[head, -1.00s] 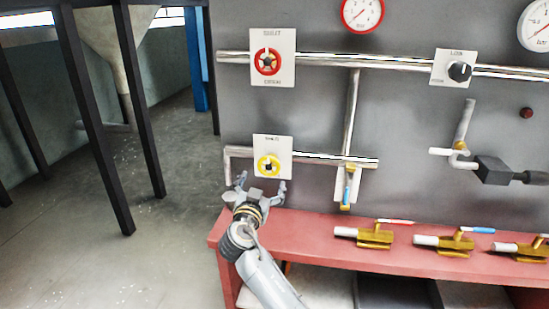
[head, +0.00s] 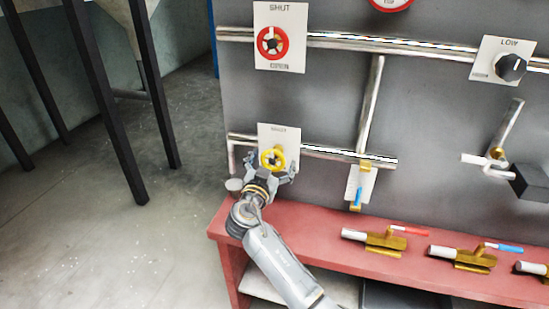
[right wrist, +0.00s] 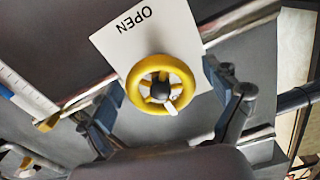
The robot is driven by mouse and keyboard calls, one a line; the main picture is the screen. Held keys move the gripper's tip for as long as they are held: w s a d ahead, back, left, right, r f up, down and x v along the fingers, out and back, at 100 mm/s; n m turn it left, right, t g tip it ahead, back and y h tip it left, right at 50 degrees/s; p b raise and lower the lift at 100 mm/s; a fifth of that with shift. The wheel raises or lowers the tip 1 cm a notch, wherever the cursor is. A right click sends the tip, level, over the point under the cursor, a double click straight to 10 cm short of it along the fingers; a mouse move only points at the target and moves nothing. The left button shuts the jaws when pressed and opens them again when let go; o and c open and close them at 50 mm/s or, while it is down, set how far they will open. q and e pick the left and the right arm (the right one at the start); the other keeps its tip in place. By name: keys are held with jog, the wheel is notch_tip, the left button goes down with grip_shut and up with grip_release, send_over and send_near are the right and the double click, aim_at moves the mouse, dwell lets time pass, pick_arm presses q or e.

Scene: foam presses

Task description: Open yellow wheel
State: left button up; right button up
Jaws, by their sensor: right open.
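The yellow wheel (head: 272,158) sits on a white plate (head: 279,134) on the lower pipe of the grey panel. In the right wrist view the yellow wheel (right wrist: 160,84) has a dark hub and a white mark on its rim, and its plate (right wrist: 150,40) reads OPEN. My right gripper (head: 270,170) is at the wheel in the head view. In the right wrist view its fingers (right wrist: 160,98) are spread, one on each side of the wheel, with gaps between. My left gripper is not in view.
A red wheel (head: 272,43) is on a plate above. A blue-handled valve (head: 359,190) hangs to the right. Several brass valves, one being the red-handled valve (head: 386,240), lie on the red bench (head: 330,221). A black knob (head: 511,67) is at upper right.

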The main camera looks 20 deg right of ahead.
jog(key=c, duration=1.2)
jog(key=shift+o, duration=0.2)
